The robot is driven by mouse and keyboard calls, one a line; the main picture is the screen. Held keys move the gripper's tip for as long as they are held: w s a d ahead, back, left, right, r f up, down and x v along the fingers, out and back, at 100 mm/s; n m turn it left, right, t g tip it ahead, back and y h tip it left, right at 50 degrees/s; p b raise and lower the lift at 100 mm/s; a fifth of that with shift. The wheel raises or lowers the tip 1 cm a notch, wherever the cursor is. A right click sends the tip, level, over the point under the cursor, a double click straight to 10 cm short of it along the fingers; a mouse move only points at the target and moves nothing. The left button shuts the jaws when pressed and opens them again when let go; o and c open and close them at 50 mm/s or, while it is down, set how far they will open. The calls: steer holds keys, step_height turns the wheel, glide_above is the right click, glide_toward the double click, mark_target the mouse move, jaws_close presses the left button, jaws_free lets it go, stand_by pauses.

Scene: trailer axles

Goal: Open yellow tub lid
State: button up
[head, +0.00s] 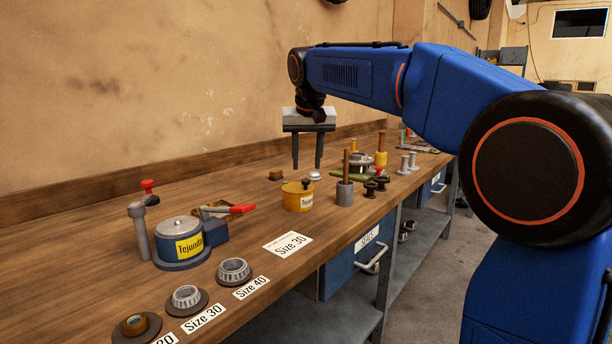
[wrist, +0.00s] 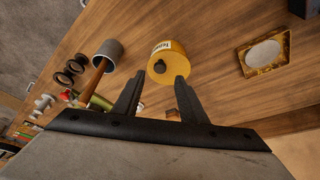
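The small yellow tub (head: 298,197) stands on the workbench with its lid on and a black knob (head: 306,184) on top. In the wrist view the tub (wrist: 168,62) lies beyond my fingertips, with its black knob (wrist: 160,67) appearing between them. My gripper (head: 308,165) points down above the bench, a little behind and above the tub in the head view. In the wrist view my gripper (wrist: 157,79) has its two fingers apart with nothing held between them.
A framed tray (wrist: 264,52) shows in the wrist view.

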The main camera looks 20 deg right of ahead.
mark_target(306, 182)
steer(key=x, duration=0.5)
steer(key=shift+w+f, duration=0.15)
steer(key=shift+f, duration=0.15)
jaws_close()
